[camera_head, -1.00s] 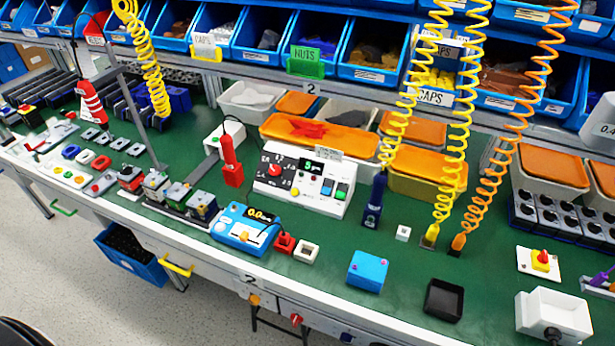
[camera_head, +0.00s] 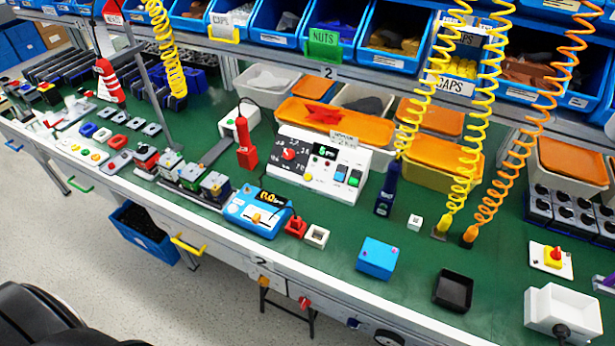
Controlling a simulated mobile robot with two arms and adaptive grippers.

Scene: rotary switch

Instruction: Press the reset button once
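A white control box (camera_head: 322,188) stands on the green bench near the middle. It carries a red rotary knob (camera_head: 289,154) with a printed dial, a small display (camera_head: 324,151) with green digits, a blue switch (camera_head: 340,173), a green switch (camera_head: 354,178) and small round buttons along its lower front. The labels are too small to read, so I cannot tell which one is the reset button. A red button (camera_head: 553,254) on a white plate sits at the far right of the bench. Neither of my grippers is in view.
A blue meter (camera_head: 256,211), a red block (camera_head: 296,227) and a white block (camera_head: 317,236) lie in front of the box. A blue box (camera_head: 378,258) and a black tray (camera_head: 453,291) lie further right. Coiled yellow and orange hoses hang over the right side. Bins line the back.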

